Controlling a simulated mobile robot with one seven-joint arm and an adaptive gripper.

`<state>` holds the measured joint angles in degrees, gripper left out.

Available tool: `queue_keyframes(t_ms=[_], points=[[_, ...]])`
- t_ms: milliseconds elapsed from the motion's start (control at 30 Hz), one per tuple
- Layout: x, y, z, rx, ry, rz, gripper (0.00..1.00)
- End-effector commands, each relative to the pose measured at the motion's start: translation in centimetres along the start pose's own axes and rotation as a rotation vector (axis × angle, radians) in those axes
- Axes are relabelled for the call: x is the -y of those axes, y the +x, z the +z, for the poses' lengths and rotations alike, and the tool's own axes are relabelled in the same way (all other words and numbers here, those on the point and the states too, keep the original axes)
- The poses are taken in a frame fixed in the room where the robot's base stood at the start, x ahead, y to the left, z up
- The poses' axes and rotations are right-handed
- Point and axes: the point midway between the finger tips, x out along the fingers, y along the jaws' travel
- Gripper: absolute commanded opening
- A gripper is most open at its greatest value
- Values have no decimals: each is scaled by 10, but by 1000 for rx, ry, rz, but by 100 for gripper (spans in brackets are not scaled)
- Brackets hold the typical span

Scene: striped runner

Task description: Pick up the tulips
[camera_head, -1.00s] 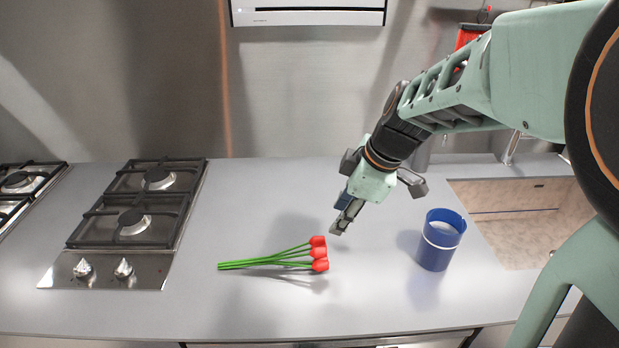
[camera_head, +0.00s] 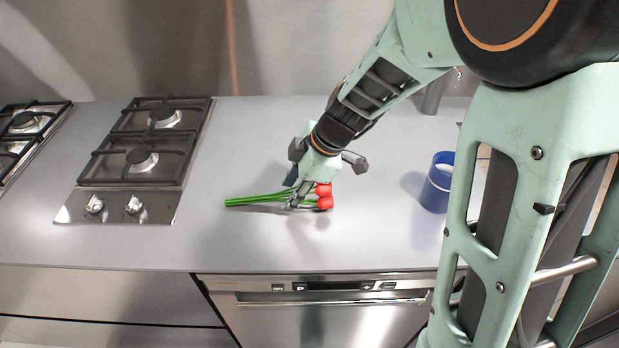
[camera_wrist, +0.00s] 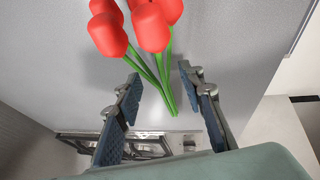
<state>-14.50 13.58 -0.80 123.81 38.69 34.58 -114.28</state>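The red tulips (camera_head: 325,197) lie on the grey counter with their green stems (camera_head: 256,200) pointing left. My gripper (camera_head: 292,203) is low over the stems, close to the flower heads, and covers part of them in the head view. In the wrist view the tulip heads (camera_wrist: 137,25) are at the top, and the stems run down between the two blue-padded fingers of my gripper (camera_wrist: 162,95). The fingers are spread apart, with a gap on both sides of the stems. I cannot tell how high the fingertips are above the counter.
A blue cup (camera_head: 437,183) with a white band stands on the counter to the right. A gas hob (camera_head: 148,160) is at the left. The counter (camera_head: 120,246) between hob and tulips is clear. A dishwasher (camera_head: 330,300) is below the front edge.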

Motion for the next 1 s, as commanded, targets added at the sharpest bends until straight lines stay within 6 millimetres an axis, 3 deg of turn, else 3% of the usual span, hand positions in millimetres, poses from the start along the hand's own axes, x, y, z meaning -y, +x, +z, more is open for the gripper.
queue_keyframes(t_ms=[167, 400, 733, 1000], points=[[-1, 15, 0, 0, 0, 1, 36], [-1, 17, 0, 0, 0, 3, 36], [-1, 16, 0, 0, 0, 3, 1], [-2, 16, 0, 0, 0, 3, 0]])
